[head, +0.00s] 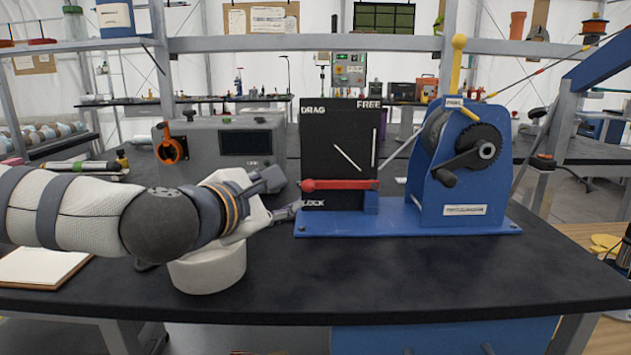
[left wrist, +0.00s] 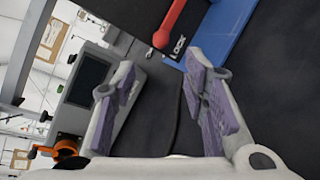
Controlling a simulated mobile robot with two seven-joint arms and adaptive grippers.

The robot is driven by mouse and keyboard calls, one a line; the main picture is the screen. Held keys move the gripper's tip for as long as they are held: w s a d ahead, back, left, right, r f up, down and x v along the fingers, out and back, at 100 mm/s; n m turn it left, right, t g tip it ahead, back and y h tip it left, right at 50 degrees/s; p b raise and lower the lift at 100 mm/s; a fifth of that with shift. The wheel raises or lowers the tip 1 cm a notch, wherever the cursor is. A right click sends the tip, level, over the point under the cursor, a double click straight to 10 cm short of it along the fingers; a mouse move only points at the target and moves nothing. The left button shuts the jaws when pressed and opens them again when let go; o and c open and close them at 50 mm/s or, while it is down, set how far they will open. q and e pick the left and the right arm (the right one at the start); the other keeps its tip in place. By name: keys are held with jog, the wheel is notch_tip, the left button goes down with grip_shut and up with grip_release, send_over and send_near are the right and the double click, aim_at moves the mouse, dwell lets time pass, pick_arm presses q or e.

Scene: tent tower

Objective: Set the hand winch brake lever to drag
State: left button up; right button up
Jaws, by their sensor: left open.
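The blue hand winch (head: 462,165) stands on a blue base on the black bench. Its upright black plate (head: 338,130) reads DRAG at top left, FREE at top right and LOCK at bottom left. The red brake lever (head: 340,184) lies level across the plate, its round knob at the left, just above LOCK. My left gripper (head: 282,196) is open and empty, just left of the knob and apart from it. In the left wrist view the lever (left wrist: 172,24) lies beyond the open fingers (left wrist: 162,80). My right gripper is out of view.
A grey box with a dark screen (head: 245,142) and an orange knob (head: 171,150) stands behind my left arm. The winch crank (head: 468,160) and a yellow-topped lever (head: 457,65) are at the right. The bench front (head: 400,280) is clear. An open notebook (head: 42,267) lies at left.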

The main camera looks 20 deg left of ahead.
aim_at(306, 187)
pick_arm(q)
jog(key=b+x, duration=0.1)
jog(key=x, duration=0.9)
jog(key=shift+w+d+f, duration=0.1)
jog(key=shift+w+f, duration=0.1)
jog(key=shift+w, duration=0.1)
grip_shut()
